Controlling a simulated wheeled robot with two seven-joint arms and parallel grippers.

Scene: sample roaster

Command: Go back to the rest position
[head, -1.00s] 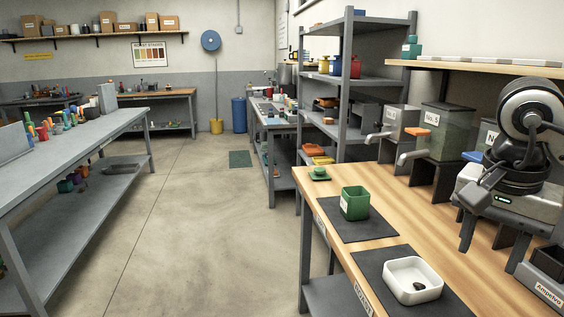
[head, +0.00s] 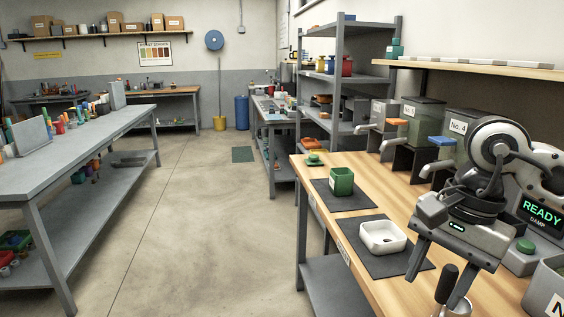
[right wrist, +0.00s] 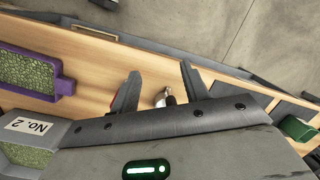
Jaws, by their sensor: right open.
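My right gripper (head: 437,280) is in the head view at the lower right, pointing down over the wooden bench (head: 388,284). Its two fingers are apart. In the right wrist view the open fingers (right wrist: 160,88) show with a small metal thing with a dark end (right wrist: 168,97) seen between them. I cannot tell whether they touch it. In the head view a dark-handled metal tool (head: 447,284) shows close to the fingers. My left gripper is not in view.
A white dish (head: 383,238) and a green container (head: 341,182) stand on dark mats left of my right arm. Dispensers, one labelled No. 4 (head: 460,127), line the bench's back. A machine display reads READY (head: 541,212). The floor (head: 205,220) left is clear.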

